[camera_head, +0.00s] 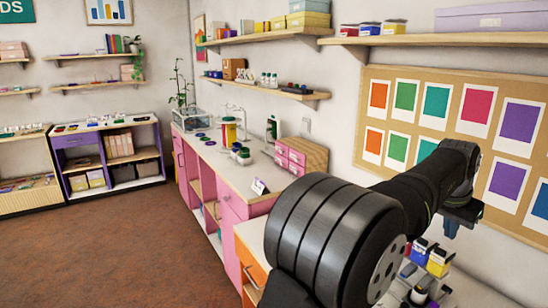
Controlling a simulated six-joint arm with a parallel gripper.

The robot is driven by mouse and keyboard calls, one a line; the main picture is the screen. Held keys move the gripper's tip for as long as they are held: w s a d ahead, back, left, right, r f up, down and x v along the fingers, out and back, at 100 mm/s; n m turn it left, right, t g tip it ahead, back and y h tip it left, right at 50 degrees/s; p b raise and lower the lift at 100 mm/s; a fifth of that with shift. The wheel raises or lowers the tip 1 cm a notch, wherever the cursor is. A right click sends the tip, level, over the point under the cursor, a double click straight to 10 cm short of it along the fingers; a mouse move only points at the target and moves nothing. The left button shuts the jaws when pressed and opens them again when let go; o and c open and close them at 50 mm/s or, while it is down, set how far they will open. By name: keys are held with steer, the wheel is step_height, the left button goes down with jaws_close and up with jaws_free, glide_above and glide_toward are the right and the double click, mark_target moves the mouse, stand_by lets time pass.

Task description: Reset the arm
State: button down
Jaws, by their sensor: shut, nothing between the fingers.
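My black arm crosses the right side of the view, from the bottom edge up to a bend in front of the colour-card board. My gripper (452,228) hangs from the arm's far end, pointing down above the right-hand counter. It is small and partly dark in this view, and its fingers are shut with nothing held. It is apart from the small boxes below it. No bead board can be made out clearly.
Below the gripper, a yellow box (439,262) and other small containers crowd the counter. A corkboard (455,122) with colour cards is on the wall behind. Pink drawers (300,156) stand on the long counter (232,178). Shelves line the walls; the brown floor (110,250) is clear.

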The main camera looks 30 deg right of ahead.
steer(key=a+r, duration=0.4)
steer(key=shift+h, duration=0.4)
steer(key=shift+x, duration=2.25)
steer(key=shift+s+d+r, duration=0.1)
steer(key=shift+s, duration=0.05)
steer(key=v, duration=0.5)
steer(key=d+f+y, duration=0.1)
steer(key=d+f, duration=0.6)
steer(key=f, duration=0.3)
steer(key=shift+w+d+y, duration=0.25)
steer(key=shift+d+y, duration=0.05)
steer(key=shift+d, duration=0.1)
